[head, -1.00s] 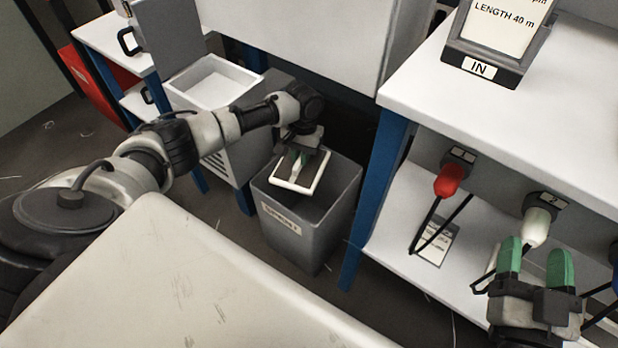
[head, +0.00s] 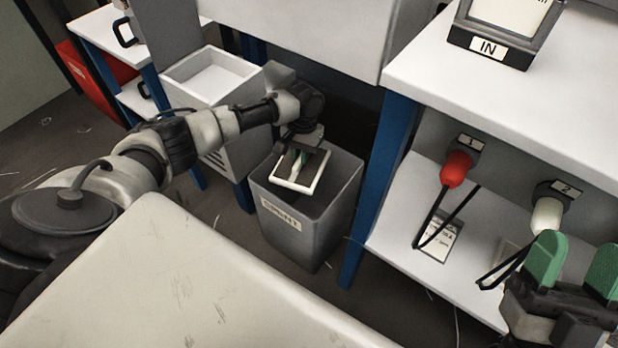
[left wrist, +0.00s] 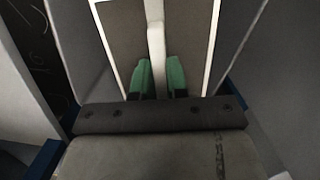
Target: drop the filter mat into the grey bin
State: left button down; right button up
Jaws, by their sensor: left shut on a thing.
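The filter mat (head: 318,175) is a dark panel with a white frame and a white middle bar. My left gripper (head: 297,163) is shut on it and holds it at the mouth of the grey bin (head: 330,228), which is labelled SPENT. In the left wrist view the mat's white bar (left wrist: 156,45) stands between the green fingers of the left gripper (left wrist: 159,80). I cannot tell whether the mat is just above the rim or slightly inside. My right gripper (head: 575,268) is open and empty at the lower right.
A grey cabinet with a white open tray (head: 208,76) stands left of the bin. A blue table leg (head: 368,225) is close on the bin's right. A shelf with a red connector (head: 456,168) and a white connector (head: 547,215) is at right. A pale worktop (head: 190,290) fills the foreground.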

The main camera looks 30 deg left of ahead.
pick_arm(q)
jog(key=c, duration=1.1)
grip_release()
jog(key=shift+o, duration=0.2)
jog(key=shift+r, duration=0.1)
pick_arm(e)
jog(key=shift+r, duration=0.1)
